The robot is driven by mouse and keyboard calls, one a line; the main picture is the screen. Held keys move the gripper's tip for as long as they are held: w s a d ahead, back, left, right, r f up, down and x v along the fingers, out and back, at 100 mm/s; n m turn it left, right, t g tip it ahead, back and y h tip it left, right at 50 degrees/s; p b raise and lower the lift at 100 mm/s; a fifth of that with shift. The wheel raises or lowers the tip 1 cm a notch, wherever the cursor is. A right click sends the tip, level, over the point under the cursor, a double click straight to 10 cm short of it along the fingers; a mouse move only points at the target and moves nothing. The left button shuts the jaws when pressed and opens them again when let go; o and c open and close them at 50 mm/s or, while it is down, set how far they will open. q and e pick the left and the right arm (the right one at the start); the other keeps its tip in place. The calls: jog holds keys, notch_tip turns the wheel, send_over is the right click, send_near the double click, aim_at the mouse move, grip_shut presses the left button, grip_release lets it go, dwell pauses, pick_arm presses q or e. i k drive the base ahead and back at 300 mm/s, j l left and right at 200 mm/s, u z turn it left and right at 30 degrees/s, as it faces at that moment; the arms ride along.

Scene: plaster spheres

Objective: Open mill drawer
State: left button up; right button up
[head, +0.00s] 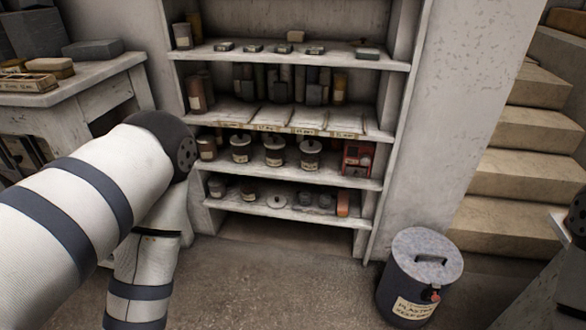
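A small red box-shaped thing (357,158), which looks like the mill, stands at the right end of a lower shelf, beside a row of lidded pots. It is small in the view, and I cannot make out whether its drawer is open or shut. My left arm fills the left side, bent at the elbow, with its lower part running down out of the picture. Neither of my grippers shows, and nothing of mine is seen touching the red thing.
Lidded pots (274,152) fill the shelf left of the red thing. A lidded dark bin (420,285) stands on the floor at right, before stone steps (520,135). A workbench (90,85) is at left. Floor before the shelves (290,265) is clear.

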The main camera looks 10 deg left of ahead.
aim_at(356, 171)
jog(key=i+z, duration=0.95)
jog(key=k+j, duration=0.05)
